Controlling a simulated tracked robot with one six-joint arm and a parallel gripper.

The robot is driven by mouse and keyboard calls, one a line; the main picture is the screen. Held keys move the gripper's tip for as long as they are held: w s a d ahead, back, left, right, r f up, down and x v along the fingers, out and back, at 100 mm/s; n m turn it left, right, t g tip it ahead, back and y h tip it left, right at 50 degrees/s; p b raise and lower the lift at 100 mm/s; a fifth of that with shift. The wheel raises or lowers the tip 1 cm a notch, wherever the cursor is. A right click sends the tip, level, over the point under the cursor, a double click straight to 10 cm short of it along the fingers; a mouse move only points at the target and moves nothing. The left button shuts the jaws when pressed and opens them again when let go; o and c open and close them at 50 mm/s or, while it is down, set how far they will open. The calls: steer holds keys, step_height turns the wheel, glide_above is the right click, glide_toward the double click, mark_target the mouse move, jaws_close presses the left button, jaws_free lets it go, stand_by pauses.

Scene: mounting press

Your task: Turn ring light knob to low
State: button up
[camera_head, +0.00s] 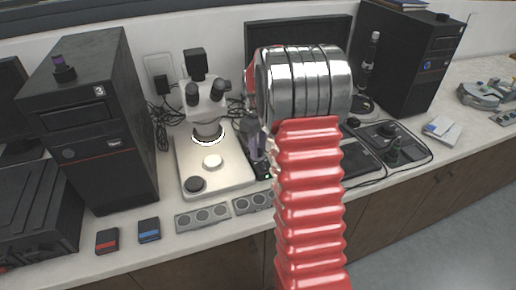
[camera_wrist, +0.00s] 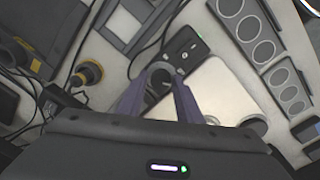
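The ring light knob (camera_wrist: 160,72) is a round grey-rimmed, dark-centred piece in the wrist view. It is at the end of a small black control box (camera_wrist: 184,46) with a green light. In the head view the box (camera_head: 263,172) shows beside the microscope base, and the knob is hidden. My gripper (camera_wrist: 160,80) has its two purple-grey fingers apart, one on each side of the knob. I cannot tell whether they touch it. In the head view my gripper (camera_head: 252,140) points down, just right of the microscope (camera_head: 205,100), whose ring light (camera_head: 208,133) glows white.
The pale microscope base (camera_head: 228,175) is close on the left. Grey three-hole plates (camera_head: 203,217) lie along the front edge. A black computer tower (camera_head: 92,120) stands left, another (camera_head: 408,60) at the back right. Cables run near the box. My red arm blocks the middle.

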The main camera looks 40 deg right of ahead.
steer(key=shift+o, duration=1.2)
step_height(320, 180, up, 14)
steer(key=shift+a+f, duration=0.2)
steer(key=shift+s, duration=0.15)
